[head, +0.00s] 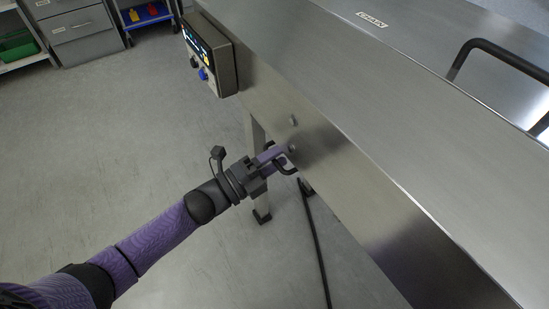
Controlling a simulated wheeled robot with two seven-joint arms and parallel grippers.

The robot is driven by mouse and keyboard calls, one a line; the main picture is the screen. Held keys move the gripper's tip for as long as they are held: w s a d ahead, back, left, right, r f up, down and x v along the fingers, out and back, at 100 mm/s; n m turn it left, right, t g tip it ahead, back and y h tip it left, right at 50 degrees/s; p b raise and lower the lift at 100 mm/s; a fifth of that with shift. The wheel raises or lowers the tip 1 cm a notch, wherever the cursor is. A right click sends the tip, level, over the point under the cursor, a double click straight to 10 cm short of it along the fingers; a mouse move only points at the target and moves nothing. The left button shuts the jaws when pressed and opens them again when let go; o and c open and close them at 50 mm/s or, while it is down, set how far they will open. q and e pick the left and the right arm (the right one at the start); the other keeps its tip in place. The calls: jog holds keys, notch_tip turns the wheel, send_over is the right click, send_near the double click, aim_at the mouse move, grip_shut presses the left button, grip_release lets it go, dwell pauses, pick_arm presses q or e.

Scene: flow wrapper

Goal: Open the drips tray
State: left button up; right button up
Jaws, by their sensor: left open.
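My left gripper (279,155) reaches in from the left to the lower front side of the steel flow wrapper (330,165). Its jaws are open. A small dark curved handle (286,168) shows right at the fingertips, against the machine's lower edge. It may belong to the drips tray, and I cannot tell whether the fingers touch it or straddle it. The tray's body is not visible; the machine's side and my gripper hide that area. My right gripper is not in view.
A control panel (209,55) juts from the machine's side. A black bar handle (490,45) is on top at right. Grey drawers (85,30) stand at the back left. The floor at left is clear.

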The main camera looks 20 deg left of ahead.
pick_arm(q)
grip_shut()
dwell(1.4)
